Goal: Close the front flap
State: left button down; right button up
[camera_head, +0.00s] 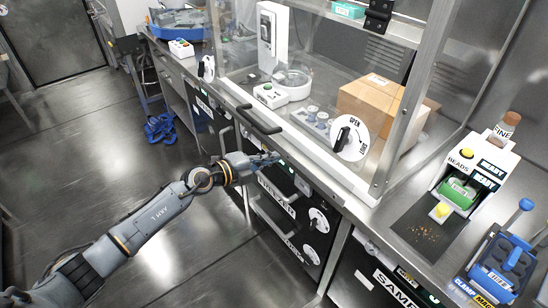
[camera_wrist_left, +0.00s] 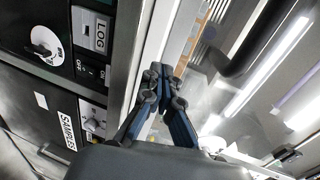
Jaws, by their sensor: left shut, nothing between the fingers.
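A clear front panel (camera_head: 318,95) with a metal lower frame stands along the front of the bench enclosure. A black bar handle (camera_head: 260,120) is at its lower left, and a white OPEN/LOCK dial (camera_head: 349,138) is at its right. I cannot tell how far the panel is from fully shut. My left gripper (camera_head: 270,159) is shut and empty, just below the handle and in front of the bench edge, above the MIXER drawer. In the left wrist view its fingertips (camera_wrist_left: 164,74) meet in front of the metal edge. My right gripper is not in view.
A cardboard box (camera_head: 368,100) stands behind the clear panel. The MIXER unit (camera_head: 276,197) with dials is under the bench. A BEADS dispenser (camera_head: 468,176) and a blue clamp (camera_head: 505,262) stand at the right. The floor (camera_head: 70,150) at the left is mostly clear.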

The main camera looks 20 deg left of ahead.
aim_at(288, 153)
pick_arm(q)
jog(key=shift+w+d+f, duration=0.15)
jog(key=shift+w+d, duration=0.3)
jog(key=shift+w, duration=0.1)
jog(key=x, duration=0.5)
jog(key=shift+w+d+f+b, duration=0.15)
jog(key=shift+w+b, duration=0.05)
jog(key=shift+b, duration=0.15)
jog(key=shift+s, duration=0.1)
